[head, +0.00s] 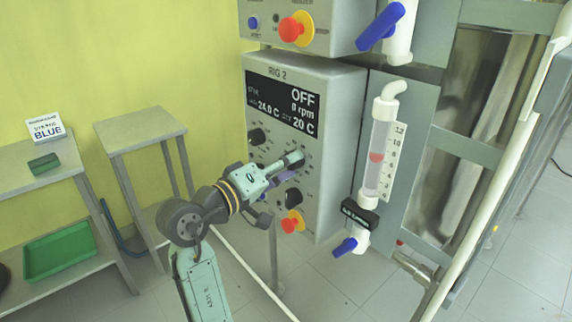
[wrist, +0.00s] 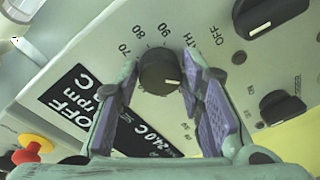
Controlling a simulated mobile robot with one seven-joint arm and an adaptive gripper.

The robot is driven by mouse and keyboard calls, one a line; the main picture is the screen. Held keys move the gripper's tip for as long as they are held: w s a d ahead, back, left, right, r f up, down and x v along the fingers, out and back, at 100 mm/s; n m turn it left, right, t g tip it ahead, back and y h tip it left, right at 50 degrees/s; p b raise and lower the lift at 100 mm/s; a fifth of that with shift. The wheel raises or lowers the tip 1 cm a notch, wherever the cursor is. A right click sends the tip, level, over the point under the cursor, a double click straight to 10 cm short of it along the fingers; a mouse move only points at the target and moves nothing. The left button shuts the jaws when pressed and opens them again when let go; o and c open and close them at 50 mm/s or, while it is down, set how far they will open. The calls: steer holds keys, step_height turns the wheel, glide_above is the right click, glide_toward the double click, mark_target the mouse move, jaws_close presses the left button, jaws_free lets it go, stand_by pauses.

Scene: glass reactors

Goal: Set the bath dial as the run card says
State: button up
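The bath dial (wrist: 158,72) is a round dark knob with a white pointer line, on the grey panel of the unit marked RIG 2 (head: 277,72). In the wrist view the figures 70, 80 and 90 show around it, with "BATH" partly covered. The pointer faces the lower right of that view, away from these figures. My gripper (wrist: 160,66) is open, with one finger on each side of the dial and slim gaps showing. In the head view my gripper (head: 280,178) is at the panel and hides the dial. The display (head: 283,103) reads OFF, 0 rpm, 24.0 C and 20 C.
Other dark knobs (wrist: 270,14) and a red-and-yellow stop button (head: 292,222) sit near my gripper. A glass tube with blue valves (head: 378,150) stands right of the panel. A white card (head: 46,128) reading BLUE stands on the left table; its smaller print is unclear.

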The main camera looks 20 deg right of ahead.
steer(key=c, duration=0.6)
steer(key=shift+c, duration=0.2)
steer(key=shift+f+m+b, duration=0.1)
steer(key=shift+m+b, duration=0.2)
steer(key=shift+b, duration=0.2)
steer(key=m+b, duration=0.7)
steer(key=m, duration=0.1)
steer(key=m+g+h+b, duration=0.1)
steer(key=m+b, duration=0.6)
steer(key=m, duration=0.1)
steer(key=m+b, duration=0.7)
steer(key=shift+w+a+m+g, duration=0.1)
steer(key=shift+w+m+g, duration=0.2)
steer(key=shift+m+g, duration=0.1)
steer(key=o, duration=1.2)
